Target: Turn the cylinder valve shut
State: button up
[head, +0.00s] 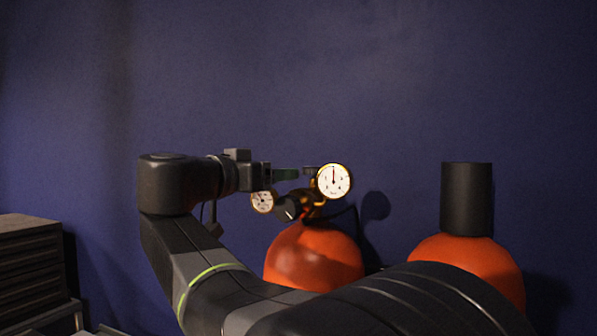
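An orange gas cylinder (305,262) stands against the blue wall with a brass valve and regulator (313,197) on its top. A larger round gauge (334,181) faces me at the right of the valve. A smaller gauge (263,201) sits lower left, with a black knob (288,209) beside it. My gripper (297,174) reaches in from the left at the height of the valve top, just left of the larger gauge. Its fingertips and the valve handwheel are largely hidden behind the gauge, so I cannot tell whether they touch or how the fingers are set.
A second orange cylinder (468,262) with a black cap (467,198) stands to the right. A dark drawer cabinet (30,262) is at the far left. My arm covers the lower middle. The wall above the cylinders is clear.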

aim_at(307, 171)
jog(key=p+x, duration=0.3)
jog(key=x, duration=1)
jog(key=shift+d, duration=0.35)
jog(key=c, duration=1)
jog(key=shift+o, duration=0.2)
jog(key=shift+h, duration=0.3)
